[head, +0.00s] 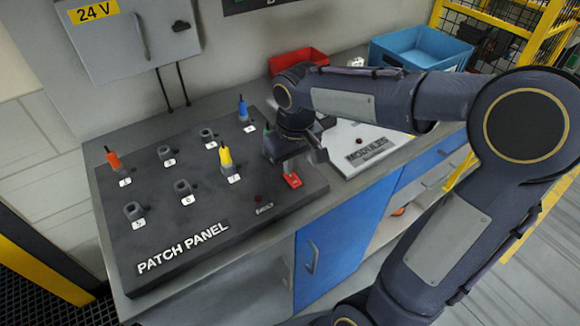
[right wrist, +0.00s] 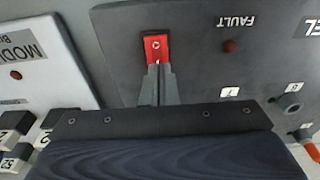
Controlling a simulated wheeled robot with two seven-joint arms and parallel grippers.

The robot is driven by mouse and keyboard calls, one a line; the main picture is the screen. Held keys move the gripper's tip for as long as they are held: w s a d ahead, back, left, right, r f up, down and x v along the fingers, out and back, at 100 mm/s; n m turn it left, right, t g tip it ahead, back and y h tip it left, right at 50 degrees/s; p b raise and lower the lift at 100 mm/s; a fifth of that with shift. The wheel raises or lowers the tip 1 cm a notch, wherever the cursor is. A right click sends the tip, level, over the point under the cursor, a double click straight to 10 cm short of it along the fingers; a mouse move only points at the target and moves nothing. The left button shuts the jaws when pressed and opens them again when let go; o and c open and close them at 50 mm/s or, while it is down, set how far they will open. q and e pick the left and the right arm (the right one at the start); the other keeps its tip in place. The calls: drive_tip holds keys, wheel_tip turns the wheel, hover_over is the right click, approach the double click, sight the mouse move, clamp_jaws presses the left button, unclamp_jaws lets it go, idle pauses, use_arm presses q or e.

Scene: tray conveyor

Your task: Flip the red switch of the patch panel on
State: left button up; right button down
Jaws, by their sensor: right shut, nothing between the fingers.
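The dark patch panel (head: 225,207) lies on the bench, with its red switch (head: 292,181) near the right edge. My right gripper (head: 289,169) is shut and empty, over the panel at the switch. In the right wrist view the closed fingertips (right wrist: 157,70) are at the near end of the red switch (right wrist: 156,45) and overlap it. I cannot tell whether they touch it or which way the switch is set. My left gripper is not in view.
Orange (head: 113,161), yellow (head: 226,158) and blue (head: 243,110) plugs stand in the panel, among empty sockets. A dark red fault lamp (head: 258,198) is left of the switch. A white modules board (head: 345,134), red bin (head: 297,61) and blue crate (head: 421,46) stand to the right.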

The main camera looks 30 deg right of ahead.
drive_tip(key=shift+w+f, duration=0.1)
drive_tip(key=shift+f, duration=0.65)
drive_tip(key=shift+f, duration=0.3)
drive_tip(key=shift+r, duration=0.1)
drive_tip(key=shift+s, duration=0.8)
